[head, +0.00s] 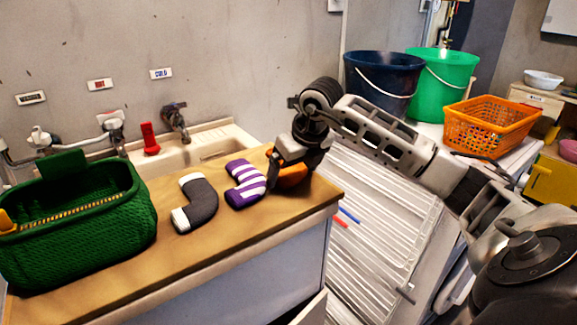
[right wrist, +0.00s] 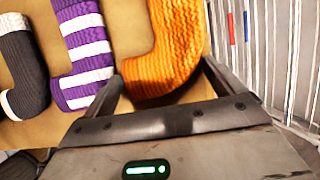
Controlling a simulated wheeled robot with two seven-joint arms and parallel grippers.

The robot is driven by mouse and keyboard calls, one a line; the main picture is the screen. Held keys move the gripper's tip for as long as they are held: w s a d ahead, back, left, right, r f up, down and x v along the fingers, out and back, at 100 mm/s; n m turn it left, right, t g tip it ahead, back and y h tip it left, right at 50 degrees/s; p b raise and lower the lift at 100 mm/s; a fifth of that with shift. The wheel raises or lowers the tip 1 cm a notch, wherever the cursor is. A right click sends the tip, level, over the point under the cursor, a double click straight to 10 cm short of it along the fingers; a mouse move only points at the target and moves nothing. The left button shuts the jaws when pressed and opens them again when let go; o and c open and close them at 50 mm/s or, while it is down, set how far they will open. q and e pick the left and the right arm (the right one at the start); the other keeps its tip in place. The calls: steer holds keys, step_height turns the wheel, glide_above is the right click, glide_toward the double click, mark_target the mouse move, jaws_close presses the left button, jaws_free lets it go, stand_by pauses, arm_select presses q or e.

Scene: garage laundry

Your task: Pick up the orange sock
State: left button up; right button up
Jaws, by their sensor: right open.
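The orange sock (head: 291,176) lies on the wooden counter at its right end, partly hidden behind my right gripper in the head view. In the right wrist view the orange knitted sock (right wrist: 172,55) fills the upper middle, its foot end between the open fingers. My right gripper (head: 287,168) is open, its fingers (right wrist: 160,85) on either side of the sock's lower part. I cannot tell whether they touch it. My left gripper is not in view.
A purple-and-white striped sock (head: 245,184) and a dark grey sock (head: 197,203) lie left of the orange one on the counter (head: 180,260). A green basket (head: 80,225) stands at the left. A sink (head: 215,143) lies behind; a white drying rack (head: 375,205) stands at the right.

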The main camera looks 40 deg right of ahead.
steer(key=shift+c, duration=0.3)
steer(key=c, duration=0.7)
steer(key=shift+r, duration=0.1)
